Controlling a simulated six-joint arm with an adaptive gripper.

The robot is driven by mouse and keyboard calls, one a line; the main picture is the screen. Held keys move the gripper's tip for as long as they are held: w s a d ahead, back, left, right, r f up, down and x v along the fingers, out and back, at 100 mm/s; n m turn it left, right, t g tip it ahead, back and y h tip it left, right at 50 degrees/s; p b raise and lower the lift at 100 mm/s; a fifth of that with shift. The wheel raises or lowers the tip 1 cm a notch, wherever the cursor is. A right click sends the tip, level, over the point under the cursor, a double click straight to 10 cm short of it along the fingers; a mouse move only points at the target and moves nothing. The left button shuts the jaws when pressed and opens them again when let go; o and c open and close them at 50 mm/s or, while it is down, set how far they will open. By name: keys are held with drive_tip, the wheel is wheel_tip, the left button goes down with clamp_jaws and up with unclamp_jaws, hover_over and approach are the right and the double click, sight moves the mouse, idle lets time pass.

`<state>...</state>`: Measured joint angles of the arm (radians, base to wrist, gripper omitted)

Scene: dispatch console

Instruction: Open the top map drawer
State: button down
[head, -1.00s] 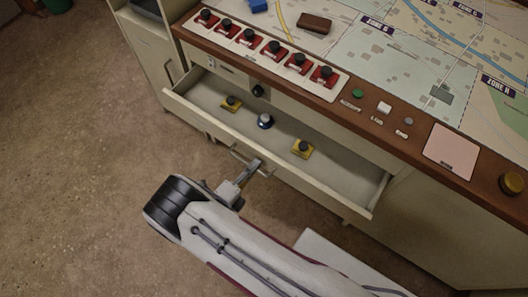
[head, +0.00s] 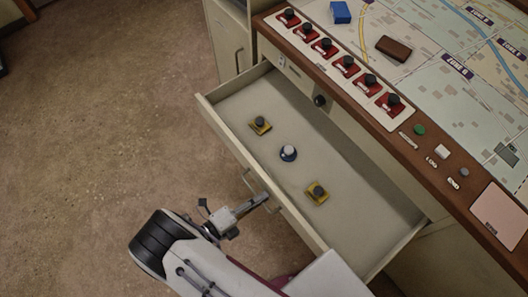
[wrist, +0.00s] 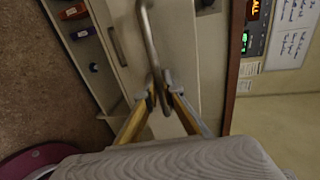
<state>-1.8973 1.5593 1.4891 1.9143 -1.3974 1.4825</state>
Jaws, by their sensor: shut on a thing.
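The map drawer (head: 349,207) below the console top is pulled well out, and its pale inside shows in the head view. In it stand two yellow-based pieces with dark knobs, one at the left (head: 260,125) and one at the right (head: 317,193), with a blue-based round piece (head: 288,153) between them. My gripper (head: 264,197) is at the drawer's front, shut on the metal handle (head: 247,179). In the wrist view, the fingers (wrist: 160,84) close around the handle bar (wrist: 148,38). Part of the handle is hidden behind the fingers.
The console top carries a row of red-based pieces with black knobs (head: 346,65), small buttons (head: 419,130), a brown block (head: 393,48) and a blue block (head: 341,12) by the map. A cabinet (head: 231,42) stands left of the drawer. The floor (head: 90,130) at left is clear.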

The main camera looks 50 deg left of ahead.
drive_tip(key=c, duration=2.5)
unclamp_jaws()
drive_tip(key=shift+s, duration=0.15)
drive_tip(key=shift+v, duration=5.9)
